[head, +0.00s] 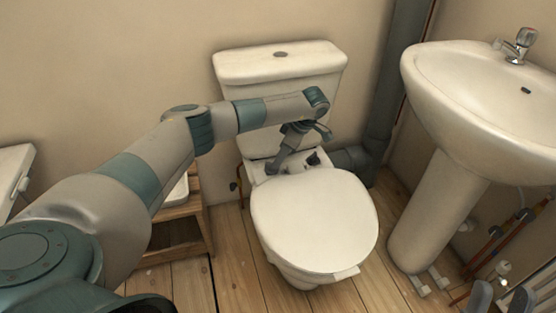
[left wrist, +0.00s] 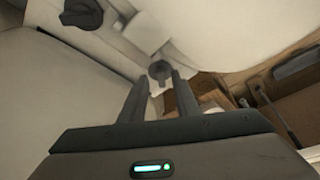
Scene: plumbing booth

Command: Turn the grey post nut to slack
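A darker knob (left wrist: 82,13) shows at the upper left of the wrist view. My right gripper (head: 501,297) is open at the bottom right.
The toilet lid (head: 315,220) is down, with the cistern (head: 280,65) behind it. A wooden stool (head: 185,225) stands left of the toilet. A basin (head: 485,100) on a pedestal and a dark waste pipe (head: 385,100) are to the right. Floorboards beside the toilet are bare.

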